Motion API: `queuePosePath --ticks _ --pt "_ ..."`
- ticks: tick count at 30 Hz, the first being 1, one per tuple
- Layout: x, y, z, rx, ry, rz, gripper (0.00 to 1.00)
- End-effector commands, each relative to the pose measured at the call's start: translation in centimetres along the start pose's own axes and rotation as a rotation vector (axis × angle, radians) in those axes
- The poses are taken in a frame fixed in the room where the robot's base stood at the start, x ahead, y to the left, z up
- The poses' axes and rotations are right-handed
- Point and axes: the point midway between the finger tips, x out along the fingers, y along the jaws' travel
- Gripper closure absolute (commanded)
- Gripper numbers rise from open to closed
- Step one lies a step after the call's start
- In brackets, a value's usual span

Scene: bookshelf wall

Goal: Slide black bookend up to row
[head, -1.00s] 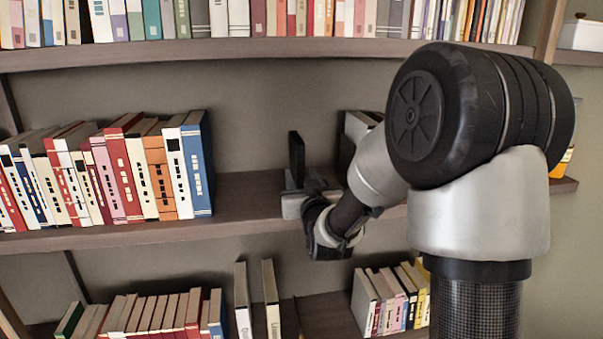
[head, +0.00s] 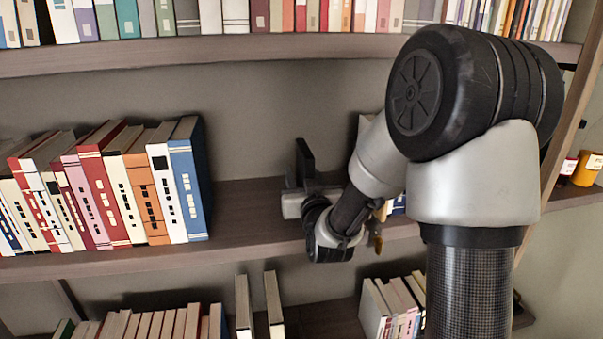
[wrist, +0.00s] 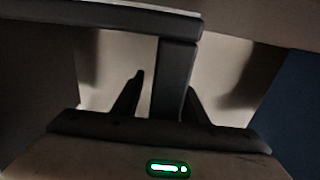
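The black bookend (head: 304,160) stands upright on the middle shelf, right of the book row (head: 110,190). Bare shelf lies between it and the blue book (head: 188,185) at the row's right end. My gripper (head: 298,198) is at the bookend, low at the shelf front. In the wrist view the bookend's upright (wrist: 173,80) shows nearly edge-on between my fingers (wrist: 160,98). The left finger is clearly apart from it; the right finger is close, contact unclear. The gripper looks open around the plate. A dark blue surface, likely the blue book, shows at the right.
The middle shelf (head: 245,205) is clear between row and bookend. My arm hides much of the shelf to the right. Books fill the upper shelf (head: 270,48) and stand on the lower one. Small jars (head: 587,168) sit at the far right.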

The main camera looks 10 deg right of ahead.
Motion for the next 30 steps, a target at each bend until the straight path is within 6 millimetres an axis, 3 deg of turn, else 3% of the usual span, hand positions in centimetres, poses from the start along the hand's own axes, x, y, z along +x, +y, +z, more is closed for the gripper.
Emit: queuePosePath --ticks 4,12,30 --pt "0.0 0.0 0.03 0.0 0.0 0.0 0.61" --pt "0.0 0.0 0.03 0.0 -0.001 0.0 1.0" --pt "0.02 0.0 0.0 0.0 0.0 0.0 1.0"
